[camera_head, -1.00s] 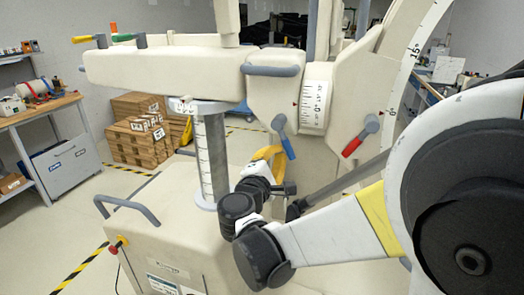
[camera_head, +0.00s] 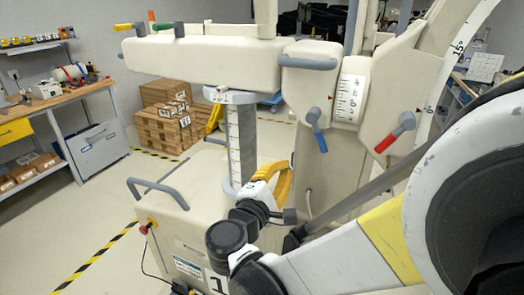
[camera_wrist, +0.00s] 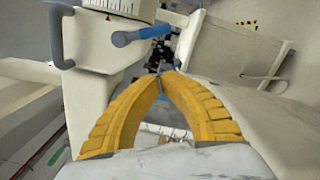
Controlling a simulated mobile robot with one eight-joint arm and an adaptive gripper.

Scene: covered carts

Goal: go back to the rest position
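My gripper (camera_head: 276,180) has two yellow ribbed fingers. In the head view it is partly hidden by my black and white wrist and sits in front of the cream machine (camera_head: 205,62), near the foot of its round column (camera_head: 242,150). In the wrist view my gripper (camera_wrist: 161,78) has its fingers leaning inward like an arch, with the tips close together. I see nothing held between them. My arm reaches in from the right edge of the head view, bent low.
A cream cabinet with a grey handle (camera_head: 160,188) stands close to my wrist. Blue (camera_head: 317,129) and red (camera_head: 395,138) levers stick out of the machine. A workbench (camera_head: 60,97) and boxes (camera_head: 165,120) are at left. Open floor (camera_head: 75,220) lies at lower left.

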